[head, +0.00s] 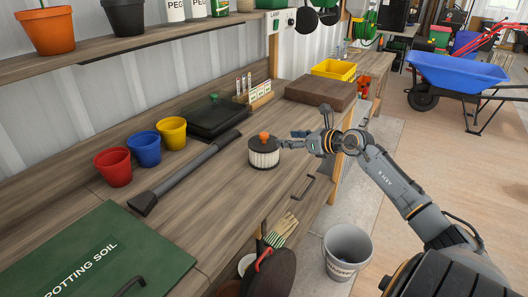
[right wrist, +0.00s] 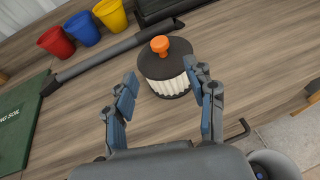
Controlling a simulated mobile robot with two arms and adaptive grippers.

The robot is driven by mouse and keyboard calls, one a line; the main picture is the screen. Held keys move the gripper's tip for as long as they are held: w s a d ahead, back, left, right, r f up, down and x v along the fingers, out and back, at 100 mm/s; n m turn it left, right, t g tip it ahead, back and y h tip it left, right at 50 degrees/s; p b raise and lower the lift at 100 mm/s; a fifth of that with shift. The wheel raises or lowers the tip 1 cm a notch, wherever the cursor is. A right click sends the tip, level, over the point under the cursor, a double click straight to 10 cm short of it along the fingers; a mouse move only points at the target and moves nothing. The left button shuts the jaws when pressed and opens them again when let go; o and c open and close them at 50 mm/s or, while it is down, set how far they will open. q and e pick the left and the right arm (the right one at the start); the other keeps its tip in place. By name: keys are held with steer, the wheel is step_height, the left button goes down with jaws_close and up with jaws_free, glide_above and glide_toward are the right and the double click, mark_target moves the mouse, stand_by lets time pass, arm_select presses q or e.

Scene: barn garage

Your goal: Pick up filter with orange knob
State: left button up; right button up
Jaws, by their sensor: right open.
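The filter (head: 264,154) is a short cylinder with white pleated sides, a dark top and an orange knob. It stands upright on the wooden workbench (head: 215,193). My right gripper (head: 289,139) is just to the right of it in the head view. In the right wrist view the filter (right wrist: 166,67) lies ahead of the fingers, and its near side reaches toward the gap between the fingertips (right wrist: 161,82). The right gripper is open and empty. My left gripper is not in view.
A dark vacuum tube (head: 185,173) lies left of the filter. Red (head: 113,167), blue (head: 144,149) and yellow (head: 172,133) pots stand beyond it. A black lidded tray (head: 213,117) and a brown block (head: 321,93) sit behind. Bare bench surrounds the filter. A bucket (head: 347,252) stands on the floor.

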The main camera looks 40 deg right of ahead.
mark_target(267, 135)
steer(key=x, duration=0.5)
steer(key=shift+w+p, duration=0.4)
steer(key=shift+p+x, duration=0.45)
steer(key=shift+x, duration=1.9)
steer(key=shift+r, duration=0.15)
jaws_close()
